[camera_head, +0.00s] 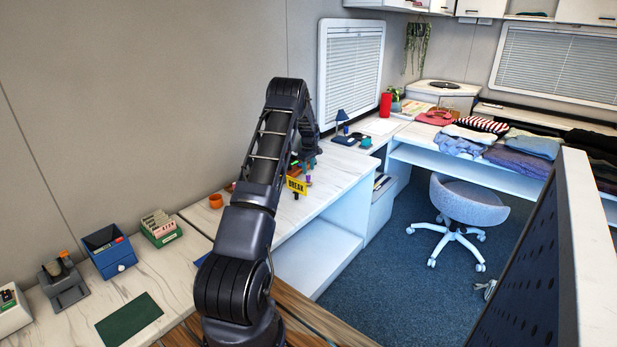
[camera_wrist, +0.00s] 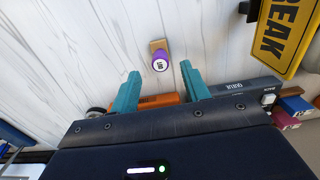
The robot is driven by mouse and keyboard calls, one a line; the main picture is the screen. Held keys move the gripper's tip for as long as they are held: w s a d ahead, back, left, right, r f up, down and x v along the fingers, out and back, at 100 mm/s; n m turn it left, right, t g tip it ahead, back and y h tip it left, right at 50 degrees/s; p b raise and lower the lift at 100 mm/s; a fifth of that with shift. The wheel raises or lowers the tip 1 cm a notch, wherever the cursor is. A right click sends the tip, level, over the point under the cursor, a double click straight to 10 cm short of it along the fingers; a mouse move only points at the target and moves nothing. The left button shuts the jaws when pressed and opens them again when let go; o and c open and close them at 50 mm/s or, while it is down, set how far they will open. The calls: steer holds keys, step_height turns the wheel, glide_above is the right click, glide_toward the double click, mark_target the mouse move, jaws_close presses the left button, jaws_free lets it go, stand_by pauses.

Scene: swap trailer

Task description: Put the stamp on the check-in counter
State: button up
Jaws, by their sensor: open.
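A small object with a purple round top and a tan, wood-like base, which looks like a stamp (camera_wrist: 160,62), is on a pale plank-like surface (camera_wrist: 100,40) in the wrist view. My gripper (camera_wrist: 161,84) has its two teal fingers spread and empty, with the object just beyond and between the tips, not touching them. In the head view my arm hides most of the gripper. A pale-topped counter (camera_head: 335,168) lies under it, and another (camera_head: 185,275) is at the lower left. I cannot tell which is the check-in counter.
A yellow BREAK sign (camera_head: 296,186) stands close to my gripper and also shows in the wrist view (camera_wrist: 282,35). A dark stapler-like bar (camera_wrist: 230,88) and an orange item (camera_wrist: 158,99) lie by the fingers. A blue box (camera_head: 109,250) and green mat (camera_head: 129,318) occupy the left counter.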

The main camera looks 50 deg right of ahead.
mark_target(308, 175)
steer(key=shift+r, duration=2.5)
